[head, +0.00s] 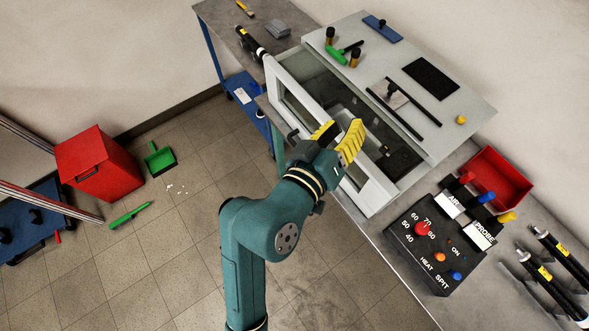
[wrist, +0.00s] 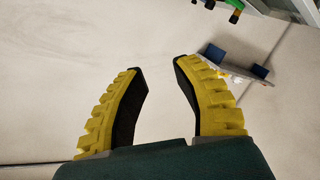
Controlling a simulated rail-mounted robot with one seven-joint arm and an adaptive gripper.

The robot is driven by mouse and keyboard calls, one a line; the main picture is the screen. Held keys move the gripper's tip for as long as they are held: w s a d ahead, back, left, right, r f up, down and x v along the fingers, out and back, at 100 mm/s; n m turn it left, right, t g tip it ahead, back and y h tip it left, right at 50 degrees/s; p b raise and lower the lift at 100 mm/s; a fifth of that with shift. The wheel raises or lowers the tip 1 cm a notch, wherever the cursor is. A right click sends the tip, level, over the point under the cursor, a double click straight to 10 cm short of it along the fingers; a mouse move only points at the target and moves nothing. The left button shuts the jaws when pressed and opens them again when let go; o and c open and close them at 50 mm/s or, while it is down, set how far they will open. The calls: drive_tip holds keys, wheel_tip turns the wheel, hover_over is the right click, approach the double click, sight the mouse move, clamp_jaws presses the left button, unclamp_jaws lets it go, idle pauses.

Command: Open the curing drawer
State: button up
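The curing drawer (head: 291,91) is a white-framed front with a window, on the grey cabinet on the bench. It stands out from the cabinet, and its dark inside shows behind the front. My gripper (head: 343,126), with yellow ribbed fingers, is over the middle of the drawer front and hides part of it. I cannot tell whether the gripper touches the drawer.
A control box (head: 435,240) with knobs and a red bin (head: 494,181) stand right of the drawer. Tools and a dark mat (head: 431,80) lie on the cabinet top (head: 465,110). A red container (head: 98,165) and green dustpan (head: 160,159) are on the floor, which is otherwise mostly clear.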

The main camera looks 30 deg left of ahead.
drive_tip(key=s+a+f+n+b, duration=0.25)
drive_tip(key=a+f+b, duration=0.2)
drive_tip(key=f, duration=0.65)
drive_tip(key=s+a+f+n+b, duration=0.1)
drive_tip(key=a+f+n+b, duration=0.4)
drive_tip(key=f, duration=0.7)
drive_tip(key=s+a+f+n+b, duration=0.2)
drive_tip(key=a+f+n+b, duration=0.3)
drive_tip(key=f, duration=0.6)
drive_tip(key=w+d+f+b, duration=0.1)
drive_tip(key=w, duration=0.4)
drive_tip(key=w+d+f+m+b, duration=0.1)
drive_tip(key=w+b, duration=0.1)
drive_tip(key=w, duration=0.3)
drive_tip(key=w+d+f+m+b, duration=0.1)
drive_tip(key=w+b, duration=0.1)
drive_tip(key=w, duration=0.4)
drive_tip(key=shift+y, duration=0.4)
clamp_jaws()
